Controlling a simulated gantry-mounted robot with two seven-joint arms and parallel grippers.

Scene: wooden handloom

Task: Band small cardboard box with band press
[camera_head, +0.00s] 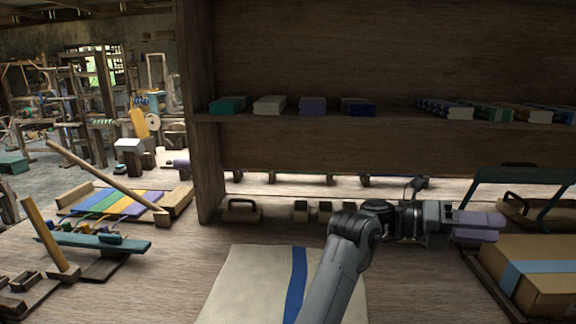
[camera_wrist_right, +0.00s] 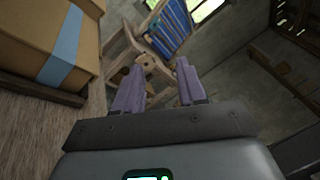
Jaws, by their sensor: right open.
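The cardboard box (camera_head: 548,256) sits at the right edge of the head view, on a dark wooden base (camera_head: 487,283) and partly cut off by the frame. A light blue band (camera_head: 540,268) lies across it; the box also shows at upper left in the right wrist view (camera_wrist_right: 28,35). A teal bar frame (camera_head: 520,176), which may be the band press lever, stands raised behind the box. My right gripper (camera_head: 492,227) has purple fingers, is open and empty, and is beside the box's far left corner, apart from it. My left gripper is out of view.
A pale cloth with a blue stripe (camera_head: 258,275) lies on the bench under my right arm. A shelf (camera_head: 390,115) with several small coloured blocks spans the back. A wooden tray with a handle (camera_head: 530,208) lies behind the gripper. A teal lever device (camera_head: 95,243) stands at left.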

